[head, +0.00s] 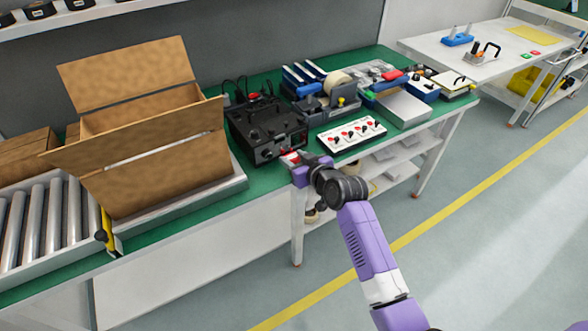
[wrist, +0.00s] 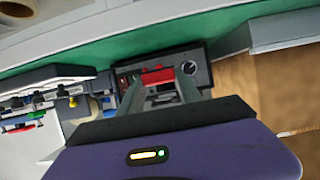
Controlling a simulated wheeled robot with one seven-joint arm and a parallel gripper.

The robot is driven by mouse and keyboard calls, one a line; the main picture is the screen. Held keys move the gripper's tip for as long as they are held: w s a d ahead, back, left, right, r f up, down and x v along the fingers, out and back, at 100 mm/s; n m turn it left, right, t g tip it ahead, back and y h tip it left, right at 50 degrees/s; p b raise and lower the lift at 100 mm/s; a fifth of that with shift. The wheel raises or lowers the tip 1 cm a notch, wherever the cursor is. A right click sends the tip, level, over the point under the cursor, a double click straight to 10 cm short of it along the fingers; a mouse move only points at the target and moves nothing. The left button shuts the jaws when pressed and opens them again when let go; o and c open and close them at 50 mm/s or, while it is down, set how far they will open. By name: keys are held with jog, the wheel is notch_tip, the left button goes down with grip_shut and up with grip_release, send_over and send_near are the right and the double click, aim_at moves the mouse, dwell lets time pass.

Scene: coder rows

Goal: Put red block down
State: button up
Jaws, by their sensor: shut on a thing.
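My gripper (head: 298,160) is at the end of my purple arm, over the front edge of the green bench, close to the front of the black coder box. In the wrist view my gripper (wrist: 160,88) points at the front of that box, and its fingers are shut on the red block (wrist: 158,75). In the head view only a small part of the red block (head: 291,156) shows by the fingertips. I cannot tell whether the block touches the bench.
The black coder box (head: 262,126) stands just behind my gripper. A white panel with red and black knobs (head: 351,134) is to its right. An open cardboard box (head: 160,150) and roller conveyor (head: 38,222) are to the left. The green bench (head: 258,178) has a narrow bare front strip.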

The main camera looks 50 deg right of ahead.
jog(key=shift+f, duration=2.05)
jog(key=shift+f+b, duration=0.1)
jog(key=shift+b, duration=0.25)
jog(key=o, duration=1.3)
jog(key=shift+o, duration=0.2)
